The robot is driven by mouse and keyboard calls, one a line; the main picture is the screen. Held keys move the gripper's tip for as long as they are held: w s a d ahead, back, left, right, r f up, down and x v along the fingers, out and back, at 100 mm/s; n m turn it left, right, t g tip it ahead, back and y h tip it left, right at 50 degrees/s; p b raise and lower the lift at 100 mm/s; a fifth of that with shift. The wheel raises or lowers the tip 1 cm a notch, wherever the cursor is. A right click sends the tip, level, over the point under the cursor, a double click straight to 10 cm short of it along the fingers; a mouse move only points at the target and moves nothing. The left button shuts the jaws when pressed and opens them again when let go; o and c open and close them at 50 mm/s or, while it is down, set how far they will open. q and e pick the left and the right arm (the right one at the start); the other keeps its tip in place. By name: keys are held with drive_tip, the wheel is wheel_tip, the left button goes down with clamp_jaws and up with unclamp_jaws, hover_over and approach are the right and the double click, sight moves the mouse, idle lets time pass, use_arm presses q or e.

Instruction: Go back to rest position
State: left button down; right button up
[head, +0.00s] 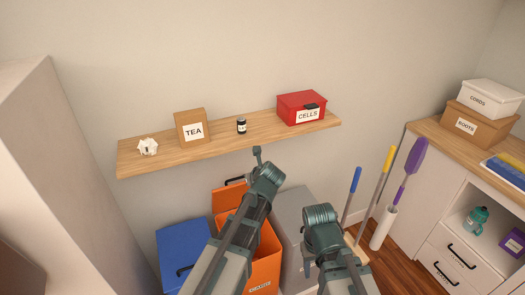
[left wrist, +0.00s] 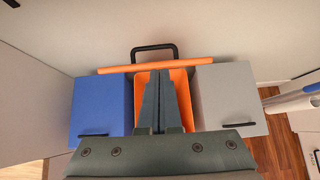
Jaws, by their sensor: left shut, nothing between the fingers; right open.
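My left gripper (left wrist: 157,78) is shut and empty in the left wrist view, with its fingers together over the open orange bin (left wrist: 178,82). In the head view the left arm reaches up in front of that bin (head: 266,262), and its fingers are mostly hidden behind my own wrist. My right gripper (head: 333,258) is low in the head view, in front of the grey bin (head: 290,212), and is open with nothing seen in it. Its fingers are partly hidden by my own arm.
A wall shelf (head: 160,161) above my arms holds crumpled paper (head: 148,146), a TEA box (head: 191,127), a small dark jar (head: 241,126) and a red CELLS box (head: 301,106). A blue bin (head: 184,250) stands left, long-handled tools (head: 381,185) and a cabinet (head: 430,205) right.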

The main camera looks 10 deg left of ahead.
use_arm(q)
drive_tip(key=s+d+f+n+g+h, duration=0.1)
drive_tip(key=s+d+n, duration=0.3)
drive_tip(key=s+n, duration=0.4)
drive_tip(key=s+d+f+n+g+h, duration=0.1)
drive_tip(key=s+d+f+n+g, duration=0.3)
drive_tip(key=s+n, duration=0.5)
drive_tip(key=s+d+f+n+g+h, duration=0.2)
drive_tip(key=s+d+n+g, duration=0.1)
drive_tip(key=s+n, duration=0.5)
drive_tip(key=shift+s+d+f+n, duration=0.25)
drive_tip(key=shift+s+d, duration=0.3)
drive_tip(key=shift+d, duration=0.35)
drive_tip(key=shift+a, duration=0.1)
